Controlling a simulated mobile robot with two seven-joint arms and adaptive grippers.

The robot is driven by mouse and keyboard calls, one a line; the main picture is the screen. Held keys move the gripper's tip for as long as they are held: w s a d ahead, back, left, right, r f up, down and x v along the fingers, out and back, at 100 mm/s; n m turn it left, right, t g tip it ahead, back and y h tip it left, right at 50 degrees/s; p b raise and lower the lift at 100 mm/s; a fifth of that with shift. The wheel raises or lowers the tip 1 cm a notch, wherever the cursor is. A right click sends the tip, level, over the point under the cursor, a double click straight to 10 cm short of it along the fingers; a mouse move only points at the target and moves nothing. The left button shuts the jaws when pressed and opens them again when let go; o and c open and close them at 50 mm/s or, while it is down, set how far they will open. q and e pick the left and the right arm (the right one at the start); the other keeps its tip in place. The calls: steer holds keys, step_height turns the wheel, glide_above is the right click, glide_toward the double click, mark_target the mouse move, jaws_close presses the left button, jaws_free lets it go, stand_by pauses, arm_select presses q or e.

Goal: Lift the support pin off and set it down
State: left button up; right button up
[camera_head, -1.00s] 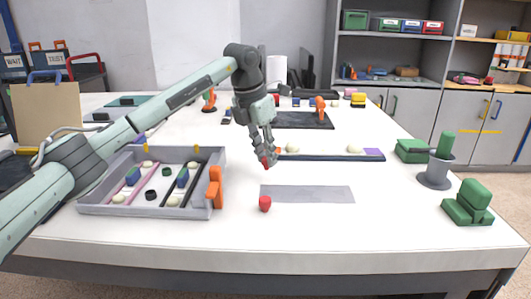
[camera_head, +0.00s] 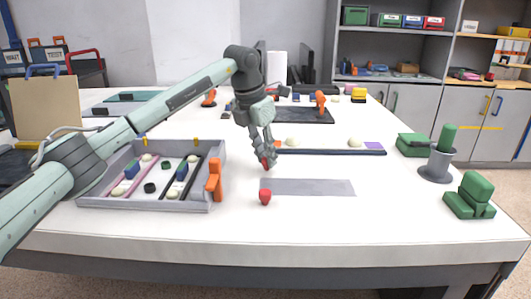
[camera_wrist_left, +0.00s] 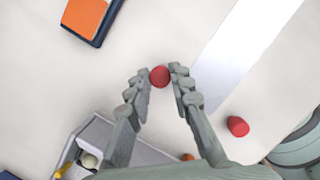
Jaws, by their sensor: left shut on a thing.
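My left gripper (camera_head: 266,163) is shut on a red support pin (camera_wrist_left: 159,76), held between its fingertips. In the head view the fingers mostly cover this pin, and it is just in front of the left end of the long dark panel (camera_head: 335,152). I cannot tell whether the pin touches the table. A second red pin (camera_head: 265,197) stands on the white table in front of the gripper; it also shows in the left wrist view (camera_wrist_left: 238,126), apart from the fingers. My right gripper is not in view.
A grey parts tray (camera_head: 147,209) with an orange clamp (camera_head: 215,180) lies to the left. A flat grey strip (camera_head: 308,187) lies right of the gripper. Green fixtures (camera_head: 470,196) stand at the right.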

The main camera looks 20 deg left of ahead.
arm_select(q)
steer(key=shift+f, duration=0.15)
steer(key=o, duration=0.8)
steer(key=v, duration=1.2)
steer(key=shift+d, duration=0.1)
